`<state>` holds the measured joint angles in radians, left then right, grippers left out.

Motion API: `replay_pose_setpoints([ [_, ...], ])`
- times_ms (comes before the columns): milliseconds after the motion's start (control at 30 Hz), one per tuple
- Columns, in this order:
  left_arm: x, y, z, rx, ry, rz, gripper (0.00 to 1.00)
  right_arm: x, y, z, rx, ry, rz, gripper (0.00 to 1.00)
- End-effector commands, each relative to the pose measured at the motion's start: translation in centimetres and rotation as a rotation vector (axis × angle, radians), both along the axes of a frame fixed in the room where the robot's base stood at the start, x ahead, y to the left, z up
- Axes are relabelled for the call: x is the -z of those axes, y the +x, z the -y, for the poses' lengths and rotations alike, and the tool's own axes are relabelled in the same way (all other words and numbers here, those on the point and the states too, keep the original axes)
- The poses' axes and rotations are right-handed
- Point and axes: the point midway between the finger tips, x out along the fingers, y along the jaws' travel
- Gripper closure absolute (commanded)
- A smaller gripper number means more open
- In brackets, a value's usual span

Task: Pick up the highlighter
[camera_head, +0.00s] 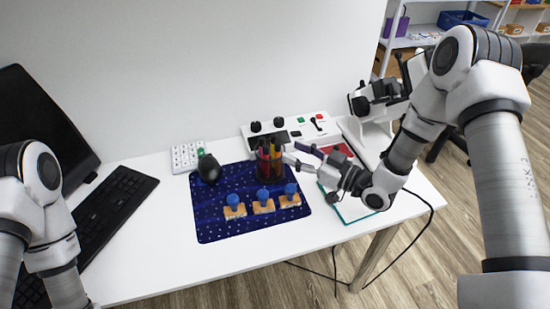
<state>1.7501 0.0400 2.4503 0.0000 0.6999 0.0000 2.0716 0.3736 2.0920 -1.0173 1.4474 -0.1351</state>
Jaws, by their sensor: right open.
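A dark cup (269,171) stands at the back right of the blue starry mat (215,213). Several coloured pens (269,150) stick up out of it, with red, yellow and dark ones among them. I cannot tell which of them is the highlighter. My right gripper (296,154) reaches in from the right, its fingers open and pointing left toward the cup and pens. It looks empty, and whether a fingertip touches the cup is too small to tell. My left arm shows at the left edge, but its gripper is out of view.
Three blue-knobbed wooden stamps (263,204) stand in front of the cup. A dark rounded object (209,168) and a white keypad (187,156) are to its left. A white control panel (313,125) stands behind. A teal-edged pad (350,211) lies under my right arm. A black keyboard (118,205) lies left.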

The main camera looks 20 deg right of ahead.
Motion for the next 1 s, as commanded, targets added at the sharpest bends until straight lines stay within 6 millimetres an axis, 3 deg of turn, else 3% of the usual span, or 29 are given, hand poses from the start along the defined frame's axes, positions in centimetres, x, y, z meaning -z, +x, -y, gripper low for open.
replay_pose_setpoints([
  [200, -0.6, 0.0, 0.0, 0.000, 0.000, 0.000, 0.60, 0.2, 3.1, -2.1, -0.004, -0.002, -0.001, 0.54],
  [433, -0.5, 0.0, 0.0, 0.000, 0.000, 0.000, 0.60, 0.3, 3.5, -2.3, 0.000, 0.000, -0.001, 0.54],
  [467, -0.5, 0.0, 0.0, 0.000, 0.000, 0.000, 0.60, 0.2, 3.5, -2.3, 0.000, 0.000, -0.001, 0.57],
  [533, -0.5, 0.0, 0.0, 0.000, 0.000, 0.000, 0.60, 0.2, 3.5, -2.3, 0.000, 0.000, -0.001, 0.82],
  [600, -0.5, 0.0, 0.0, 0.000, 0.000, 0.000, 0.60, 0.2, 3.5, -2.3, 0.000, 0.000, -0.001, 1.00],
  [1000, -0.5, 0.0, 0.0, 0.000, 0.000, 0.000, 0.60, 0.1, 3.5, -2.3, 0.000, 0.000, -0.001, 1.00],
])
